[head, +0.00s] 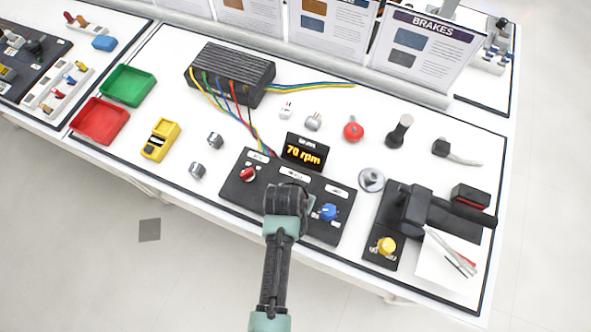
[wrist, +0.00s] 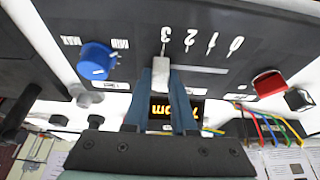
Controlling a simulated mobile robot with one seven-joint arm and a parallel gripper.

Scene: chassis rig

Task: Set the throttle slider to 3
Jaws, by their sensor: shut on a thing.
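The throttle slider's pale grey knob (wrist: 160,74) stands on the black control panel (head: 318,222). In the wrist view it is between the blue-grey fingers of my gripper (wrist: 160,88), which are shut on it. The knob appears in line with the tick of the 3 mark (wrist: 165,36), at the end of the light slot (wrist: 200,69). The marks 2, 1 and 0 run off to the right there. In the head view my gripper (head: 287,203) covers the slider. The display (head: 304,152) behind the panel reads 70 rpm.
A red knob (head: 247,173) and a blue knob (head: 328,212) flank the slider on the panel. A black lever unit (head: 425,210) with a yellow knob (head: 386,245) stands to the right. Wires run from the panel to a black box (head: 232,70).

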